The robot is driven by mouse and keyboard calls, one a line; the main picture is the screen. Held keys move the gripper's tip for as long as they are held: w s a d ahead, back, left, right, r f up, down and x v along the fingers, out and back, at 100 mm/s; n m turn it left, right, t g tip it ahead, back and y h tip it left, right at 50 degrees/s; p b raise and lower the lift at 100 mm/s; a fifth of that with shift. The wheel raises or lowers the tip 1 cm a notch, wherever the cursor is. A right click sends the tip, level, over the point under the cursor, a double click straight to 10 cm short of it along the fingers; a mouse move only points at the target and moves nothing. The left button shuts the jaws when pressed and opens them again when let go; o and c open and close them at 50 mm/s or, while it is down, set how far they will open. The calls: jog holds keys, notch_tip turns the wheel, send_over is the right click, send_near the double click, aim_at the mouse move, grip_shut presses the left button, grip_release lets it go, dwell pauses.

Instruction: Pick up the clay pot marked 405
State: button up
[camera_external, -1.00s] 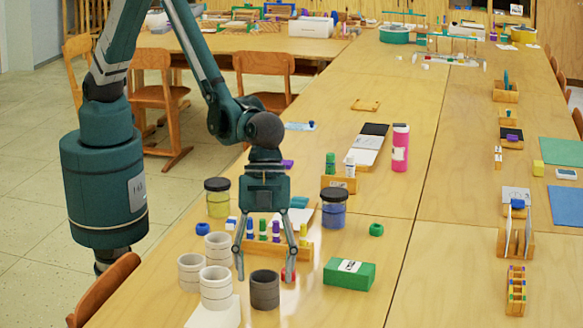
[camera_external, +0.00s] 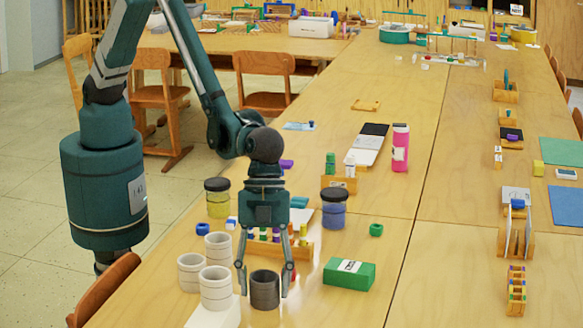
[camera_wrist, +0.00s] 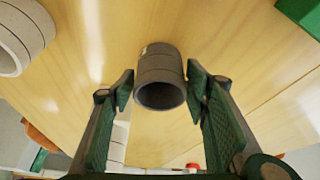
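A dark grey clay pot (camera_external: 265,291) stands upright on the table near the front. It also shows in the wrist view (camera_wrist: 160,68), with a small pale mark near one end that I cannot read. Light grey pots stand just left of it: a front one (camera_external: 216,290), one behind (camera_external: 217,248) and one at the left (camera_external: 191,272). No number 405 is legible on any pot. My gripper (camera_external: 264,293) points down and is open. Its two fingers are on either side of the dark pot, with gaps visible in the wrist view (camera_wrist: 160,88).
A green box (camera_external: 349,274) lies to the right of the dark pot. A wooden rack (camera_external: 300,251) with coloured pieces is behind my gripper. Lidded jars (camera_external: 333,212) stand farther back on both sides.

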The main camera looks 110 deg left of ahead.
jog(key=c, duration=0.7)
jog(key=shift+o, duration=0.2)
jog(key=shift+r, duration=0.1)
notch_tip(320, 180, up, 10)
jog(key=p, duration=0.2)
dwell(0.4)
